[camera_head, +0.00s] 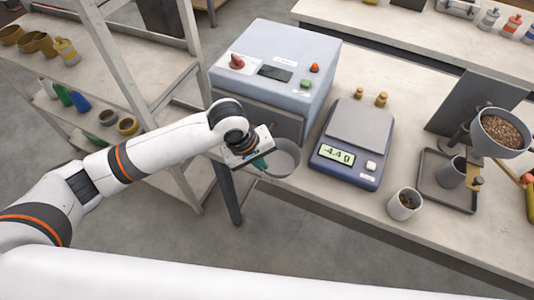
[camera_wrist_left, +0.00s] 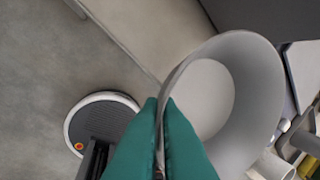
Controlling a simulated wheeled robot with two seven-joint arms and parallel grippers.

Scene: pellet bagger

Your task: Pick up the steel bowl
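The steel bowl (camera_head: 284,160) is a round grey bowl at the front edge of the bench, below the blue-grey machine. In the left wrist view the bowl (camera_wrist_left: 262,85) fills the right side, its near wall running down between the green fingertips. My left gripper (camera_head: 260,163) is at the bowl's left rim. In the left wrist view its fingers (camera_wrist_left: 161,104) are close together, one on each side of the wall, pinching it. Whether the bowl's base touches the bench cannot be told. My right gripper is not in view.
The blue scale (camera_head: 352,150) right of the bowl has an empty plate and a negative reading. The control box (camera_head: 275,65) stands behind the bowl. A cup of pellets (camera_head: 404,204), a tray (camera_head: 447,196) and a pellet hopper (camera_head: 500,132) are further right. Shelves (camera_head: 100,75) stand left.

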